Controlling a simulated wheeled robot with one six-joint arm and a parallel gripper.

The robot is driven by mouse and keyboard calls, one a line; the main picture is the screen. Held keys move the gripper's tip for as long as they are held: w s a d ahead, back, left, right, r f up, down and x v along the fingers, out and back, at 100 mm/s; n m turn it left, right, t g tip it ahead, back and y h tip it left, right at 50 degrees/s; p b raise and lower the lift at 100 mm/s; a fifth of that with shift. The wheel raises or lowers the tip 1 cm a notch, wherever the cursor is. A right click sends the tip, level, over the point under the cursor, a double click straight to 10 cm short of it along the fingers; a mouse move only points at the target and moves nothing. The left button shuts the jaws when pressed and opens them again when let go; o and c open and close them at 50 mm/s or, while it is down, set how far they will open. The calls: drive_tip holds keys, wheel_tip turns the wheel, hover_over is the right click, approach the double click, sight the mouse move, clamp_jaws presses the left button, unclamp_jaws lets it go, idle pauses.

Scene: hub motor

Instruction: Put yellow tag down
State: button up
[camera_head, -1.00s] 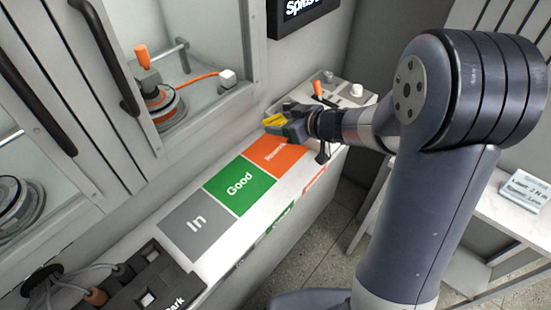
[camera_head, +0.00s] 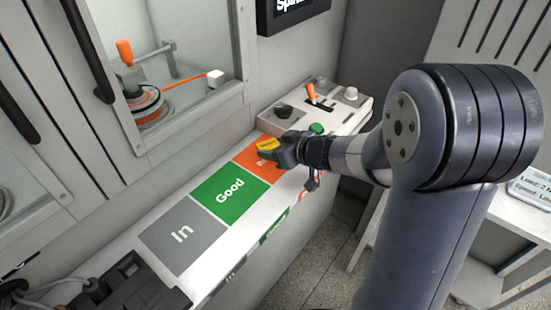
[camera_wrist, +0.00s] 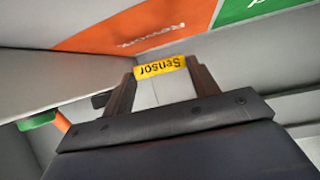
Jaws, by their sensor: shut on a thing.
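The yellow tag (camera_head: 267,143) is between the fingers of my gripper (camera_head: 276,150), above the orange field (camera_head: 246,160) of the bench. The orange field (camera_wrist: 140,30), marked "Rework", lies beyond the tag there. My gripper and the tag hide part of that field in the head view. The gap between tag and bench is hard to judge.
A green "Good" field (camera_head: 229,194) and a grey "In" field (camera_head: 183,236) lie along the bench to the left. A control box (camera_head: 330,107) with an orange lever stands behind my gripper. A glazed cabinet (camera_head: 185,60) borders the bench. A black tray (camera_head: 130,285) is at front left.

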drive_tip(key=shift+f+b, duration=0.65)
drive_tip(key=shift+f, duration=0.8)
drive_tip(key=shift+f, duration=0.15)
drive_tip(key=o, duration=1)
drive_tip(key=shift+r, duration=0.25)
drive_tip(key=p+v, duration=0.4)
drive_tip(key=v, duration=0.6)
drive_tip(key=shift+s+d+r+p, duration=0.15)
drive_tip(key=shift+d+r+p, duration=0.05)
drive_tip(key=shift+d+p, duration=0.1)
drive_tip(key=shift+s+d+r, duration=0.15)
drive_tip(key=shift+s+d, duration=0.2)
drive_tip(key=shift+s, duration=0.1)
